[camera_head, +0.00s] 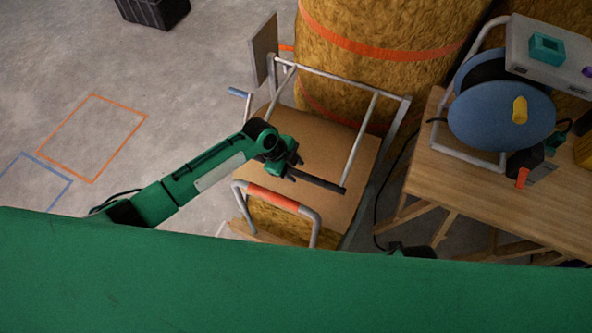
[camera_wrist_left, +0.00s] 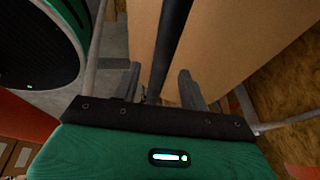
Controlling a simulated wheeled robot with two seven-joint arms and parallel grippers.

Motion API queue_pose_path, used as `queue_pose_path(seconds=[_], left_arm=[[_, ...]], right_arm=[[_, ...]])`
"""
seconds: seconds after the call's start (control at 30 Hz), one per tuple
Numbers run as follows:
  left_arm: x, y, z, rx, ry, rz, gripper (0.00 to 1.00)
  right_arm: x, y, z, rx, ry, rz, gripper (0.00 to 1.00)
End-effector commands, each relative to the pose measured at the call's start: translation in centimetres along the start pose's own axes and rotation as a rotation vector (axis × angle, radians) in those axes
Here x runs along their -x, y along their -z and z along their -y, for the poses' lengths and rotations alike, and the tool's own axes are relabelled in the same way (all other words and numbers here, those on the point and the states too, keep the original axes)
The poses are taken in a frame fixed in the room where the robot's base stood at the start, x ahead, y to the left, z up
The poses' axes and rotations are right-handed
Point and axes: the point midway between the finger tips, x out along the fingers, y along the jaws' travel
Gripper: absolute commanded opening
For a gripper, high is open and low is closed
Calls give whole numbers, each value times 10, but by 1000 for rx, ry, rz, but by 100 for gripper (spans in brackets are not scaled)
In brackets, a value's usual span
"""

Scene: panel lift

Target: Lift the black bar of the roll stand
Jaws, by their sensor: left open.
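The roll stand is a pale tubular frame (camera_head: 361,139) around a flat brown panel. Its black bar (camera_head: 322,183) runs across the near part of the frame, and its right end meets a pale side tube. My left gripper (camera_head: 291,171) is at the left part of the bar and hides that end. In the left wrist view the black bar (camera_wrist_left: 171,38) runs between the two fingers of the left gripper (camera_wrist_left: 160,75), which stand apart on either side of it. I cannot tell whether they touch it. My right gripper is not visible.
Large straw-coloured rolls with orange bands (camera_head: 385,45) stand behind the frame. A wooden table (camera_head: 470,195) at right holds a blue reel (camera_head: 490,128) and a grey box (camera_head: 535,55). A tube with an orange grip (camera_head: 272,197) rises at the near side.

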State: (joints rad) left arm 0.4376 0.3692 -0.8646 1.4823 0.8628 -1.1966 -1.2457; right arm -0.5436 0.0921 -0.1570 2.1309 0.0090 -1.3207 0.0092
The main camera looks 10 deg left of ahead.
Motion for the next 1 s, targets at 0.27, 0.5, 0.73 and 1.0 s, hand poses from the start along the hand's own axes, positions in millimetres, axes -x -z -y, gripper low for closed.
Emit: queue_pose_path(seconds=[0.27, 0.5, 0.73, 1.0], left_arm=[[-16, 0, 0, -1, 1, 1, 43], [-16, 0, 0, -1, 1, 1, 37], [-16, 0, 0, -1, 1, 1, 0], [-13, 2, 1, 1, -4, 0, 0]], right_arm=[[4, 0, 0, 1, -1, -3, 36], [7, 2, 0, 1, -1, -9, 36], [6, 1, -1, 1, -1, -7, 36], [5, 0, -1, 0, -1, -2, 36]])
